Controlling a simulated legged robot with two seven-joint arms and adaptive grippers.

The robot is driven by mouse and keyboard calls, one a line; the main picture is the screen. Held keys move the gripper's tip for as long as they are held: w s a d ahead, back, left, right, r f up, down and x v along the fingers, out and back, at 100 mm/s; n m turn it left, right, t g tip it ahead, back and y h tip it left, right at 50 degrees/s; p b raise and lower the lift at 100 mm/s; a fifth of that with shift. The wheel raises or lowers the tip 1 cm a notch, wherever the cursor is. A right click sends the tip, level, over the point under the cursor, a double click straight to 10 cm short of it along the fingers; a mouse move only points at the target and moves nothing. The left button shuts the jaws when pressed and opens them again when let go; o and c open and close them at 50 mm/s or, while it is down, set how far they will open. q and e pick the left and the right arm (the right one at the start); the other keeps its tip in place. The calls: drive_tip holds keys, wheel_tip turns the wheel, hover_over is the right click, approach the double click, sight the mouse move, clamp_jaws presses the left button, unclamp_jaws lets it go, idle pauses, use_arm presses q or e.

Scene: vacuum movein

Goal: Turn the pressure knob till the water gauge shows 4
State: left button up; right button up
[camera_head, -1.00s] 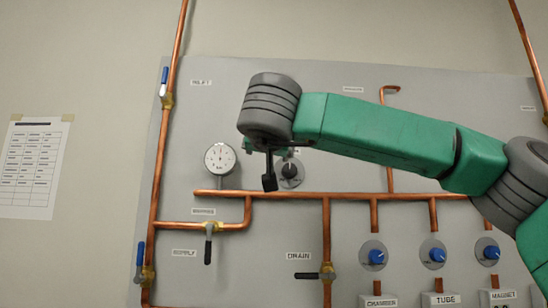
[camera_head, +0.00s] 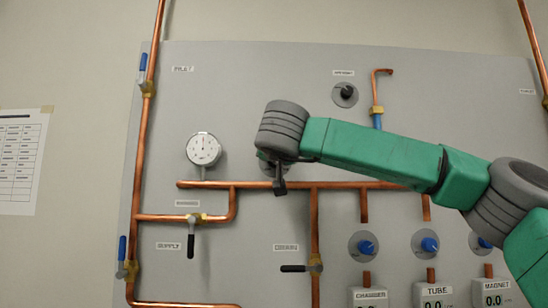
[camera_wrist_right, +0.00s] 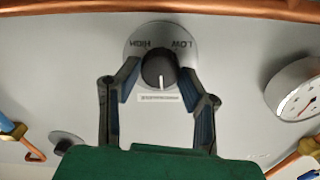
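The pressure knob (camera_wrist_right: 159,70) is a black dial with a white pointer line on a grey disc marked HIGH and LOW. It shows in the right wrist view between the fingers of my right gripper (camera_wrist_right: 160,84). In the head view my right gripper (camera_head: 280,185) and wrist hide most of this knob. The round white water gauge (camera_head: 204,150) is left of it; it also shows at the right of the wrist view (camera_wrist_right: 300,92). Its reading is too small to tell. My left gripper is not in view.
Copper pipes (camera_head: 260,185) run across the grey panel (camera_head: 250,80). A supply valve (camera_head: 192,218) and a drain valve (camera_head: 315,266) are below. Several blue knobs (camera_head: 365,246) sit lower right. Another black knob (camera_head: 346,92) is above my right arm.

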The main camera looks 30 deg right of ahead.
drive_tip(key=shift+w+d, duration=0.1)
drive_tip(key=shift+d, duration=0.55)
use_arm(q)
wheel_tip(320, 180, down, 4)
drive_tip(key=b, duration=0.4)
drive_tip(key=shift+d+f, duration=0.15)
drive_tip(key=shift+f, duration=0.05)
use_arm(e)
drive_tip(key=m, duration=0.9)
drive_tip(key=a+m, duration=0.1)
drive_tip(key=m, duration=0.3)
drive_tip(key=shift+f, duration=0.4)
use_arm(q)
drive_tip(key=shift+b, duration=0.3)
use_arm(e)
drive_tip(key=shift+m, duration=0.3)
drive_tip(key=o, duration=1.1)
drive_tip(key=shift+w, duration=0.1)
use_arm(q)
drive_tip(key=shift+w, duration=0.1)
use_arm(e)
drive_tip(key=shift+d, duration=0.1)
